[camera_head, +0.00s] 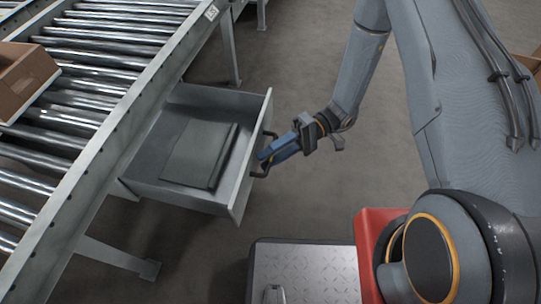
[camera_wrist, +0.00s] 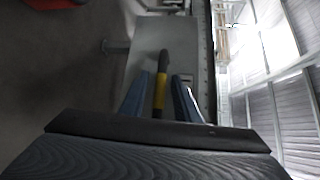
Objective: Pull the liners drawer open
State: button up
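The liners drawer (camera_head: 236,184) is a grey metal drawer under the roller conveyor. In the head view it stands pulled well out, with a folded dark grey liner (camera_head: 199,155) lying flat inside. Its dark bar handle (camera_head: 259,174) is on the front face, at the right. My gripper (camera_head: 267,158) is at this handle with its blue fingers. In the wrist view a bar with a yellow middle (camera_wrist: 160,90) runs between the two fingers (camera_wrist: 160,98). Narrow gaps show on both sides of the bar, so the fingers look open around it. The fingertips' far sides are hidden.
The roller conveyor (camera_head: 128,104) runs along the left, with a cardboard box (camera_head: 27,75) on it. A conveyor leg (camera_head: 118,258) reaches the floor below the drawer. Grey floor (camera_head: 310,200) is clear between the drawer and my base.

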jog(key=shift+w, duration=0.1)
jog(key=p+v, duration=0.1)
jog(key=v, duration=0.6)
jog(key=shift+w+d, duration=0.15)
jog(key=shift+d, duration=0.2)
jog(key=shift+r, duration=0.1)
